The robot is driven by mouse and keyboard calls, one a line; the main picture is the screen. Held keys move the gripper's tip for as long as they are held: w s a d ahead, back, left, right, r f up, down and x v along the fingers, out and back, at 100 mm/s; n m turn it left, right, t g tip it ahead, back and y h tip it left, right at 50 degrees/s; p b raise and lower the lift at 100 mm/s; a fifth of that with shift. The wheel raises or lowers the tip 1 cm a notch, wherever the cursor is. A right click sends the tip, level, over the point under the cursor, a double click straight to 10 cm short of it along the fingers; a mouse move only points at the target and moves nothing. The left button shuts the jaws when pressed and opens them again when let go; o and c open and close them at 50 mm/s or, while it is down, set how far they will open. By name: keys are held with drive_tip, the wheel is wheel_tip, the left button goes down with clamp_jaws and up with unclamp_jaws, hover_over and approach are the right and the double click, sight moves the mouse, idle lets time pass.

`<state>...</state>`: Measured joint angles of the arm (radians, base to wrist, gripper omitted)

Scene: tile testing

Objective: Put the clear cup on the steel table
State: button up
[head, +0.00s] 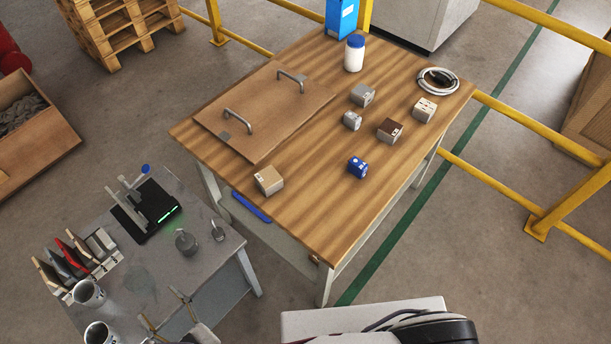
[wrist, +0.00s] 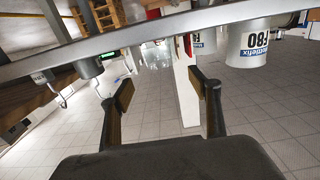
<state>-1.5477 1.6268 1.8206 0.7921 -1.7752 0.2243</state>
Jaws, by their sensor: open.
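The clear cup (head: 141,284) shows as a faint transparent shape on the steel table (head: 205,279), between the printed white cups and the round grey weights. In the wrist view, which is upside down, the clear cup (wrist: 154,55) appears against the table, beyond the gap between my fingers. It looks upright and touching the tabletop. My gripper (head: 161,308) is at the table's front edge, just short of the cup. In the wrist view my gripper (wrist: 166,92) is open, with nothing between its fingers.
Two printed white cups (head: 88,292) stand left of the clear cup. A rack of tiles (head: 80,260), a black device with green lights (head: 147,213) and grey weights (head: 186,242) are behind and to the right. A wooden table (head: 300,205) holds several blocks.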

drive_tip(key=w+a+r+m+g+h, duration=0.15)
drive_tip(key=w+r+m+h, duration=0.35)
drive_tip(key=w+r, duration=1.2)
drive_tip(key=w+d+r+m+g+h, duration=0.1)
drive_tip(key=w+d+r, duration=0.5)
drive_tip(key=d+r, duration=0.15)
drive_tip(key=w+d+r+g+h, duration=0.1)
drive_tip(key=w+d+r, duration=0.45)
drive_tip(key=r, duration=0.25)
drive_tip(key=s+d+r+g+h, duration=0.1)
drive_tip(key=s+d+r, duration=0.1)
drive_tip(key=d+r, duration=0.35)
drive_tip(key=s+d+r+m, duration=0.1)
drive_tip(key=s+d+r, duration=0.1)
drive_tip(key=d, duration=0.7)
drive_tip(key=s+d+r+g+h, duration=0.1)
drive_tip(key=s+d+r, duration=0.25)
drive_tip(key=d, duration=0.35)
drive_tip(key=s+d+r+m+g+h, duration=0.1)
drive_tip(key=s+d+h, duration=0.2)
drive_tip(key=s+d, duration=1.5)
drive_tip(key=shift+s+r+m+g, duration=0.2)
drive_tip(key=shift+r+m+g, duration=0.15)
drive_tip(key=shift+r+m, duration=0.05)
